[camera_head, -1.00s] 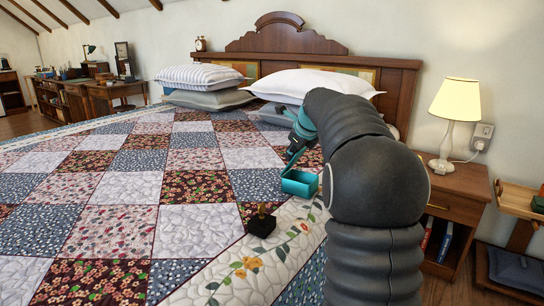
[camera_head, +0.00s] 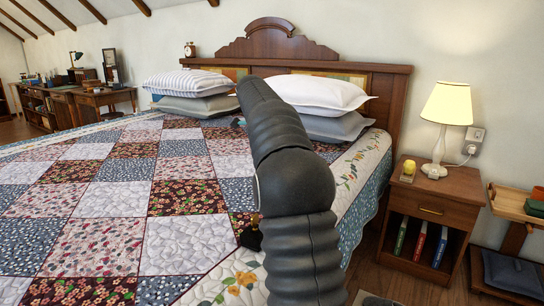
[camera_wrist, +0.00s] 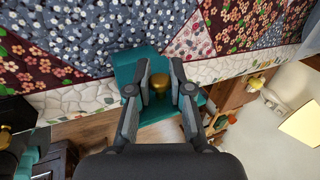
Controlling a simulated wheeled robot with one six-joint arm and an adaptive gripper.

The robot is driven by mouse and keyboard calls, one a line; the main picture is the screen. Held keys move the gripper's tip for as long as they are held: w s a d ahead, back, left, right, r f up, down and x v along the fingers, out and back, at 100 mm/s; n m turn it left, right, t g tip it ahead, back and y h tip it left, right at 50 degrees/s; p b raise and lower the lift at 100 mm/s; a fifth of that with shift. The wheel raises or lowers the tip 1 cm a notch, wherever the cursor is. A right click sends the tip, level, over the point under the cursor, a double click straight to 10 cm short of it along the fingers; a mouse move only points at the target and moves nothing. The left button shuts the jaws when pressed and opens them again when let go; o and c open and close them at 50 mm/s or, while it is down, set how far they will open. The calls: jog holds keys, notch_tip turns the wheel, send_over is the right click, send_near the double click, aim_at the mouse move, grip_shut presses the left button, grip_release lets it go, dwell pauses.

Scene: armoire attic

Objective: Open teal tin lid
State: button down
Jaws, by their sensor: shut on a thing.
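In the wrist view my gripper (camera_wrist: 160,66) has its two fingers on either side of a brass knob (camera_wrist: 160,84) and is shut on it. The knob stands on a flat teal surface, the teal tin lid (camera_wrist: 125,68), which shows around and behind the fingers. I cannot tell whether the lid is apart from its tin.
A dark block (camera_head: 249,238) on the patchwork bed (camera_head: 110,205) is partly behind my arm. A nightstand (camera_head: 450,195) with a lamp (camera_head: 446,105) and a small yellow object (camera_head: 409,168) stands right of the bed. Pillows (camera_head: 320,92) lie by the headboard (camera_head: 275,50).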

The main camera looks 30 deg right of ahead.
jog(key=shift+s+d, duration=0.1)
jog(key=shift+d, duration=0.2)
jog(key=c, duration=1)
grip_release()
jog(key=shift+c, duration=0.2)
jog(key=v, duration=1.2)
